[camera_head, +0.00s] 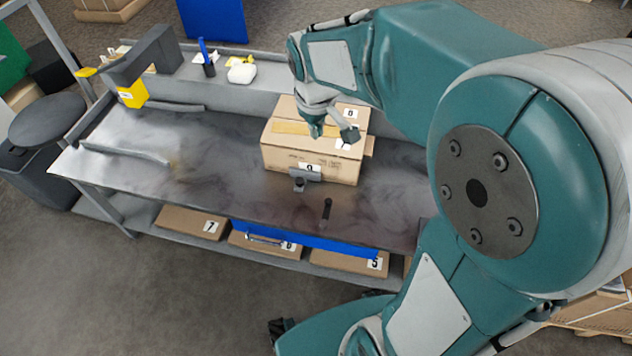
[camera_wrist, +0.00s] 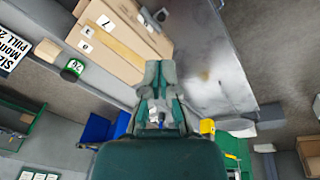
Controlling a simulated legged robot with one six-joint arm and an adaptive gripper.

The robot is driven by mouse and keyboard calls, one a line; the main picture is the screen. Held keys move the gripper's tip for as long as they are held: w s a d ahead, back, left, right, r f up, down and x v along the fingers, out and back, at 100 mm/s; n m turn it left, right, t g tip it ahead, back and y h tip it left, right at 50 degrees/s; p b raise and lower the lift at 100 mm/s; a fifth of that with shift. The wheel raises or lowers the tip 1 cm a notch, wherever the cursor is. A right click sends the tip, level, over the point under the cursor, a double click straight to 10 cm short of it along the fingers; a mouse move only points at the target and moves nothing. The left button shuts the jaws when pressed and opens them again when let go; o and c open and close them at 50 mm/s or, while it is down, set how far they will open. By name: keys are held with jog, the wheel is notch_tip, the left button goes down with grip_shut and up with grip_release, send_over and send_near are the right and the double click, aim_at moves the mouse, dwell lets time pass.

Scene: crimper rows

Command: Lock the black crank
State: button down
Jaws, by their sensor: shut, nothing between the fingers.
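A small black crank-like handle (camera_head: 326,209) stands near the front edge of the grey workbench (camera_head: 225,165), in front of the cardboard box and above a blue bar. I cannot tell its lock position from this view. My gripper (camera_head: 333,133) is over the top of the box, behind and above the handle, and apart from it. In the wrist view my gripper's fingers (camera_wrist: 160,68) are together, with nothing between them. I cannot make out the black crank clearly in the wrist view.
The cardboard box (camera_head: 285,155) has a grey bracket (camera_head: 302,178) on its front. The blue bar (camera_head: 300,241) runs along the bench front, above several numbered boxes on the lower shelf. A yellow-and-grey device (camera_head: 133,95) stands at the back left. The bench's left half is mostly clear.

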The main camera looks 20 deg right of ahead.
aim_at(326, 213)
jog(key=w+f+n+g, duration=0.1)
jog(key=w+f, duration=0.3)
jog(key=f, duration=0.4)
jog(key=w+a+f+n+g, duration=0.1)
jog(key=w+f, duration=0.3)
jog(key=f, duration=0.5)
jog(key=w+f+n+g+h, duration=0.1)
jog(key=w+f+n, duration=0.2)
jog(key=f, duration=0.5)
jog(key=shift+w+a+f+n+g, duration=0.15)
jog(key=shift+w+f+n+g, duration=0.15)
jog(key=shift+w+f, duration=0.1)
jog(key=x, duration=0.9)
jog(key=shift+s+f, duration=0.15)
jog(key=shift+f, duration=0.05)
jog(key=s+d, duration=0.1)
jog(key=s+d+f, duration=0.1)
jog(key=shift+d, duration=0.35)
jog(key=shift+s+d+f, duration=0.15)
jog(key=shift+s+d, duration=0.1)
jog(key=shift+d, duration=0.15)
